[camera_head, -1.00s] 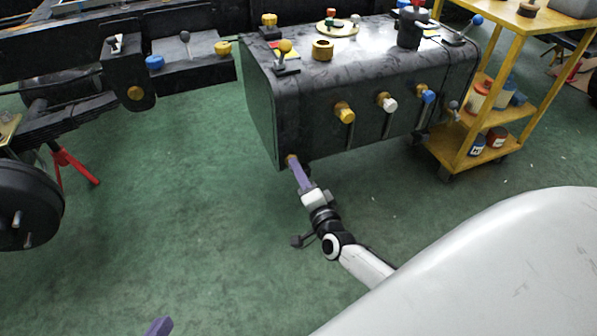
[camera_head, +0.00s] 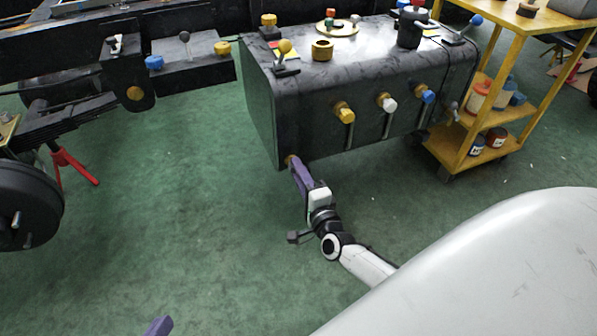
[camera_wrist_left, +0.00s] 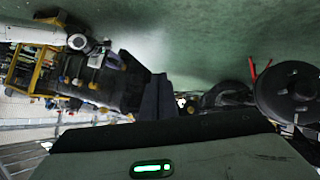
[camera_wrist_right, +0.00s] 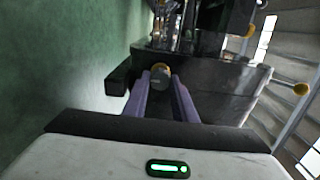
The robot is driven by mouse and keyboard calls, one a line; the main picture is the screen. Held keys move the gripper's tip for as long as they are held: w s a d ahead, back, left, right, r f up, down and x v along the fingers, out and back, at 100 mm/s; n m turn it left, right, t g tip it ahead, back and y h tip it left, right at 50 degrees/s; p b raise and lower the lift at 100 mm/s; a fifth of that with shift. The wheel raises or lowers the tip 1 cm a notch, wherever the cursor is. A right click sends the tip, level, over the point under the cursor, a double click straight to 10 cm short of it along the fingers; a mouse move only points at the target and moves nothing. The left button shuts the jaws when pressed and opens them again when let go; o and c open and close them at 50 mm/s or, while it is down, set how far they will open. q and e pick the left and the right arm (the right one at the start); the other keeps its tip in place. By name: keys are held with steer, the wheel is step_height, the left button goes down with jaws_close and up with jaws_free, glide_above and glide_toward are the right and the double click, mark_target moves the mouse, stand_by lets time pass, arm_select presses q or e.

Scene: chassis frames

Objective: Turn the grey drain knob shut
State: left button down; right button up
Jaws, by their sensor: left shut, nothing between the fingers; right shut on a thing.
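The grey drain knob (camera_wrist_right: 158,79) sits in front of a brass-coloured fitting (camera_wrist_right: 162,68) in the right wrist view. In the head view this fitting (camera_head: 289,159) is at the lower near-left corner of the black tank (camera_head: 262,120), and the fingers hide the grey knob. My right gripper (camera_head: 295,165) has its purple fingers shut on the knob; they also show in the right wrist view (camera_wrist_right: 160,84), one each side of it. My left gripper (camera_head: 160,325) is shut and empty, low over the floor at the bottom edge, well apart from the tank.
The tank's front carries a yellow knob (camera_head: 344,112), a white knob (camera_head: 387,102) and a blue knob (camera_head: 427,96) with hanging levers. A yellow cart (camera_head: 466,140) stands to the right. A red stand (camera_head: 72,165) is at left. The green floor between is clear.

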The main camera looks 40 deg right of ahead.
steer(key=o, duration=1)
steer(key=shift+o, duration=0.2)
steer(key=shift+s, duration=0.15)
arm_select(q)
steer(key=a+f+p, duration=0.1)
steer(key=f+g+y+p, duration=0.1)
steer(key=p, duration=0.1)
steer(key=shift+s+a+f+y, duration=0.2)
steer(key=shift+a+f+y, duration=0.1)
steer(key=shift+a+f, duration=0.1)
arm_select(e)
steer(key=v, duration=1)
arm_select(q)
steer(key=shift+d+r, duration=0.1)
